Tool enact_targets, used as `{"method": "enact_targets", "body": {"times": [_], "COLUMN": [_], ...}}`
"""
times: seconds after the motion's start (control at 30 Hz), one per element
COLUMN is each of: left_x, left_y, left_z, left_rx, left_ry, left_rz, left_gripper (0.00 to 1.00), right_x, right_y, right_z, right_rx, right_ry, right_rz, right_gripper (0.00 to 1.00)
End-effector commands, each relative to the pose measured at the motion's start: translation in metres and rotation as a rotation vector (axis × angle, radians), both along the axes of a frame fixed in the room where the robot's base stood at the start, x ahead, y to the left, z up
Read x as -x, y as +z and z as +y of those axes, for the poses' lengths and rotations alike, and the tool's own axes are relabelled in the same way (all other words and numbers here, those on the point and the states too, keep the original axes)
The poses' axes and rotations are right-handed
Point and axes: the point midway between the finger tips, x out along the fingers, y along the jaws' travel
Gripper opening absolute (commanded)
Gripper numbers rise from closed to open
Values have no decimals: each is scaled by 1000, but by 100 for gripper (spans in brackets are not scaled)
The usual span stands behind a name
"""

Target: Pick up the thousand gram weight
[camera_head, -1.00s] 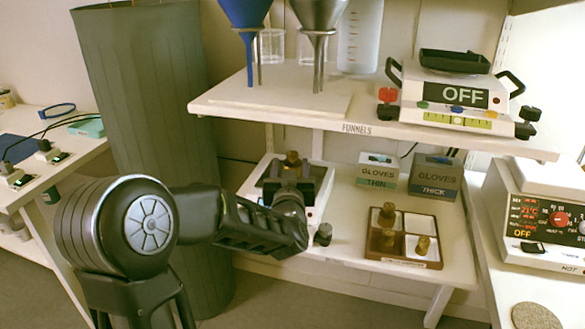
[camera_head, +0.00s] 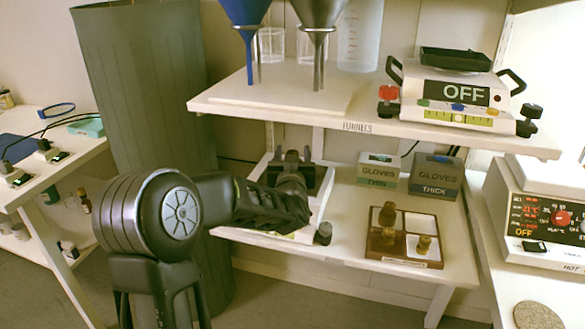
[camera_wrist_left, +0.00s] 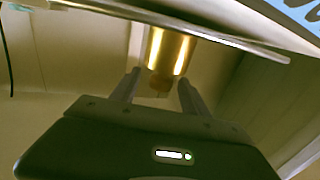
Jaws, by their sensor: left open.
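A brass weight (camera_wrist_left: 170,48) with a narrower knob shows in the left wrist view, just ahead of my left gripper (camera_wrist_left: 158,82). The fingers are apart, with the knob between or just beyond their tips; contact is not clear. In the head view my left gripper (camera_head: 292,155) is over the balance (camera_head: 323,205) on the lower shelf and hides this weight. Smaller brass weights (camera_head: 424,243) stand in a brown-rimmed tray (camera_head: 405,264) to the right. No gram marking can be read. My right gripper is not in view.
The upper shelf (camera_head: 300,103) holds funnels (camera_head: 319,15) and a scale reading OFF (camera_head: 458,95), close above my left gripper. Glove boxes (camera_head: 435,176) stand behind the tray. A hot plate (camera_head: 545,220) is at far right.

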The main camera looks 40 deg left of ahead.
Motion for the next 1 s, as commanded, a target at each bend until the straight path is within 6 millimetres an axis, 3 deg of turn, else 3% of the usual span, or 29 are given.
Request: {"method": "enact_targets", "body": {"times": [0.47, 1.0], "left_x": [0, 1], "left_y": [0, 0], "left_z": [0, 0], "left_rx": [0, 0], "left_ry": [1, 1], "left_rz": [-1, -1], "left_gripper": [54, 9], "right_x": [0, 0], "right_y": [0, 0], "right_z": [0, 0], "right_rx": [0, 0], "right_ry": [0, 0], "right_rz": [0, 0], "right_gripper": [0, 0]}}
